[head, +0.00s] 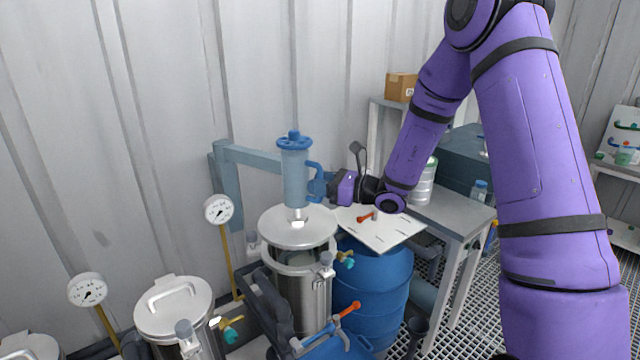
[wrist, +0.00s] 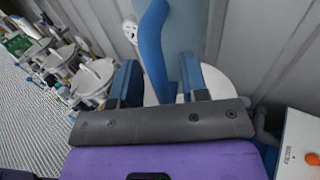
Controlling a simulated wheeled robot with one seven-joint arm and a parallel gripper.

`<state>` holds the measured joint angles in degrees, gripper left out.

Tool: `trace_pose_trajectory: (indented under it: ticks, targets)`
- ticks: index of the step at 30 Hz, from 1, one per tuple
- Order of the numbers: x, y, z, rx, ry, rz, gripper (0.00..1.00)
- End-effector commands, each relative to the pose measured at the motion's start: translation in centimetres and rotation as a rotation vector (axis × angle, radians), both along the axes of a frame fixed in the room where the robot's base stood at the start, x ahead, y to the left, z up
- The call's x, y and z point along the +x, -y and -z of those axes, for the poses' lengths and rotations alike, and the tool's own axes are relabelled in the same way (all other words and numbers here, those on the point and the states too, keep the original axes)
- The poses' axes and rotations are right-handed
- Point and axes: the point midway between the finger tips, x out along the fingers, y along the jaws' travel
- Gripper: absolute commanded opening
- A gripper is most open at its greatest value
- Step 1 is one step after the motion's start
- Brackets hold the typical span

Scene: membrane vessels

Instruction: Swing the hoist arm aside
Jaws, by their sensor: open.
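The hoist arm (head: 255,158) is a grey-blue beam reaching from a wall post to an upright cylinder (head: 295,175) with a blue knob on top. A blue handle (head: 316,180) sticks out from the cylinder's right side. A round steel lid (head: 298,228) hangs under the cylinder, above the open steel vessel (head: 302,290), with a gap between them. My gripper (head: 328,187) is at the handle, coming from the right. In the wrist view the handle (wrist: 154,45) stands between my open fingers (wrist: 160,85); whether either finger touches it I cannot tell.
A blue barrel (head: 375,290) with a white board (head: 380,230) above it stands right of the vessel. A grey bench (head: 450,212) is farther right. Other lidded vessels (head: 175,305) and gauges (head: 218,209) stand on the left. The corrugated wall is close behind.

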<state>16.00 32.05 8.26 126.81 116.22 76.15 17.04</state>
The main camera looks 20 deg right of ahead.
Motion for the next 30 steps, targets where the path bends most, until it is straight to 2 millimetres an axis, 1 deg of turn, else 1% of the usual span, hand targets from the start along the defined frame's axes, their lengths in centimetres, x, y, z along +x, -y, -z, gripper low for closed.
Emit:
trace_pose_trajectory:
  ticks: [2, 3, 5, 6, 8, 16, 20, 26, 30]
  targets:
    - [0.0, 0.0, 0.0, 0.000, 0.000, 0.000, 0.41]
    - [0.0, 0.0, 0.0, 0.000, 0.000, 0.000, 0.36]
    - [0.0, 0.0, 0.0, 0.000, 0.000, 0.000, 0.23]
    - [0.0, 0.0, 0.0, 0.000, 0.000, 0.000, 0.13]
    - [0.0, 0.0, 0.0, 0.000, 0.000, 0.000, 0.00]
    - [0.1, 0.2, 0.0, -0.001, 0.001, -0.005, 0.00]
    - [0.7, 0.9, 0.0, -0.001, 0.001, -0.025, 0.00]
    - [2.8, 3.2, 0.0, -0.002, 0.003, -0.108, 0.00]
    - [5.2, 5.3, 0.1, -0.002, 0.003, -0.201, 0.00]
